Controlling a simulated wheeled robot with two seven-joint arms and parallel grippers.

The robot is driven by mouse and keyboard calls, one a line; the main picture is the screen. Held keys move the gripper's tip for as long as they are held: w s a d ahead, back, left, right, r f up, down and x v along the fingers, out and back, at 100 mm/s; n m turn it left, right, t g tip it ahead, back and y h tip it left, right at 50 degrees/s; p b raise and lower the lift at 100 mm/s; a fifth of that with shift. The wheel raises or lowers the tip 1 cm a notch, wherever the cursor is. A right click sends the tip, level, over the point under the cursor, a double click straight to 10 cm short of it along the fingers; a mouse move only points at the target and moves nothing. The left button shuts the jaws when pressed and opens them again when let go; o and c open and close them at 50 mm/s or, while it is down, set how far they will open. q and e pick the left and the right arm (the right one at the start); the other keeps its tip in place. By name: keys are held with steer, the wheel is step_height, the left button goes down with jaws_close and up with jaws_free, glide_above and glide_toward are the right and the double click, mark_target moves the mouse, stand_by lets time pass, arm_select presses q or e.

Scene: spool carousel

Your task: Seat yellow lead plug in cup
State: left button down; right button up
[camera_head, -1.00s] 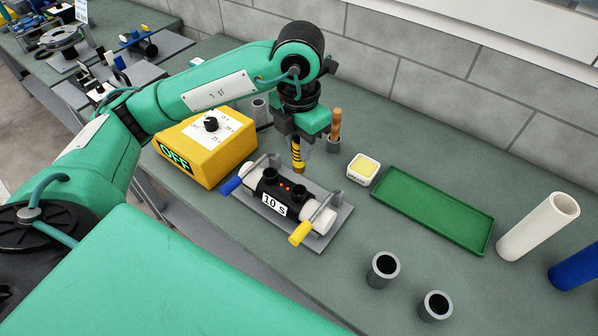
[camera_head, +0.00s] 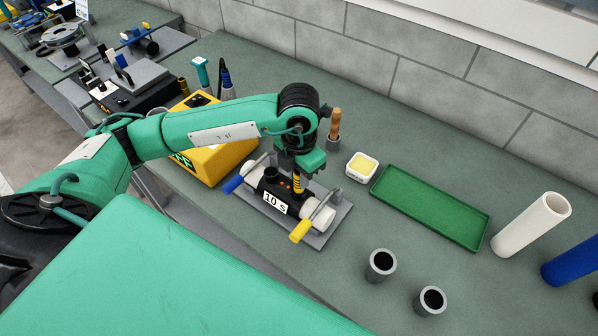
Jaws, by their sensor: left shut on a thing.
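My left gripper (camera_head: 299,169) comes down from the left arm above the fixture and is shut on the yellow lead plug (camera_head: 297,184), which is upright with dark bands. The plug's lower end is at the right-hand black cup on top of the black "10 S" cylinder (camera_head: 273,199). I cannot tell whether its tip is inside the cup or just above it. The left-hand black cup (camera_head: 270,173) shows empty of any plug. My right gripper is not in view.
Bench around the grey cups (camera_head: 380,265) is free.

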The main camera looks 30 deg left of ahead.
arm_select(q)
steer(key=shift+f, duration=0.2)
steer(key=c, duration=1.2)
jaws_free()
steer(key=shift+r, duration=0.1)
steer(key=shift+r, duration=0.1)
steer(key=shift+r, duration=0.15)
step_height(320, 180, up, 10)
steer(key=b, duration=0.3)
steer(key=shift+r, duration=0.9)
